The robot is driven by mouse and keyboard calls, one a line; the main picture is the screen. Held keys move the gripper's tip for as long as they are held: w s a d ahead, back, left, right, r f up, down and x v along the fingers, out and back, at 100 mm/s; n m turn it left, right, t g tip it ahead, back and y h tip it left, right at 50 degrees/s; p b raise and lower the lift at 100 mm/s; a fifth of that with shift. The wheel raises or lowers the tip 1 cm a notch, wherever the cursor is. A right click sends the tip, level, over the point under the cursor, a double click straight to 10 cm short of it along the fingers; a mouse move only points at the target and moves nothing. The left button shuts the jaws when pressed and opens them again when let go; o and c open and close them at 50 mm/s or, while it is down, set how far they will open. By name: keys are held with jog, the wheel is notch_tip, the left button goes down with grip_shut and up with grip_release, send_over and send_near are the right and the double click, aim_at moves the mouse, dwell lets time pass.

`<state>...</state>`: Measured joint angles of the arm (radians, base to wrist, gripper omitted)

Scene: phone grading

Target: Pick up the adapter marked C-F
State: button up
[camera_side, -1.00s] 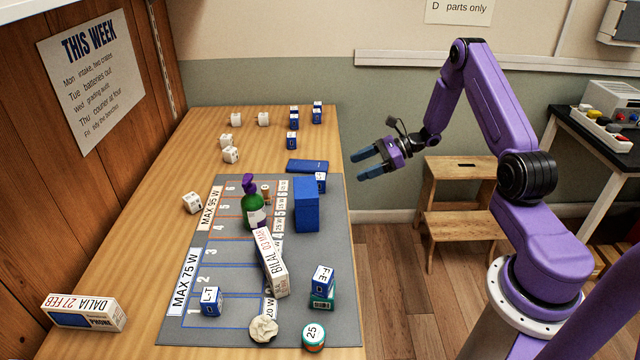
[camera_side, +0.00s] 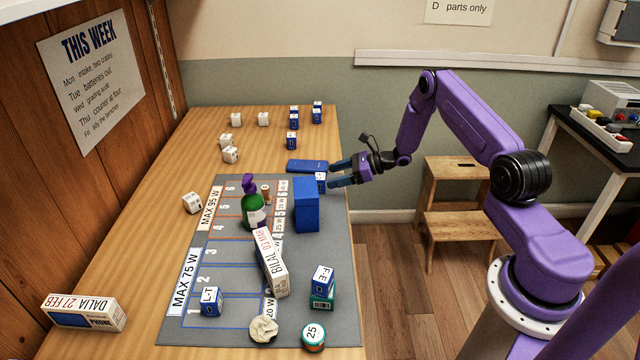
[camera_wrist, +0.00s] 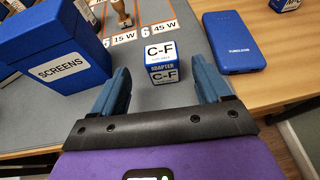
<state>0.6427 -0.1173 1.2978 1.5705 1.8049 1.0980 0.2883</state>
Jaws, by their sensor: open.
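The adapter marked C-F (camera_wrist: 162,62) is a small white and blue box. It stands on the grey mat (camera_wrist: 150,99) near its right edge, with its label readable in the wrist view. In the side view the adapter (camera_side: 321,182) is partly covered by my gripper. My gripper (camera_wrist: 162,80) is open, its two blue fingers to either side of the adapter's near end. In the side view my gripper (camera_side: 336,174) reaches in from the right at the table's edge. The fingers do not appear closed on the box, and contact cannot be told.
A blue SCREENS box (camera_wrist: 62,58) stands close to the left finger. A blue power bank (camera_wrist: 230,42) lies beyond and right of the adapter. A green bottle (camera_side: 253,206) and a long white BILAL box (camera_side: 270,262) stand on the mat.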

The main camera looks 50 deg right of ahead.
aim_at(320, 180)
jog(key=shift+x, duration=2.9)
jog(key=shift+d, duration=0.1)
jog(key=c, duration=1)
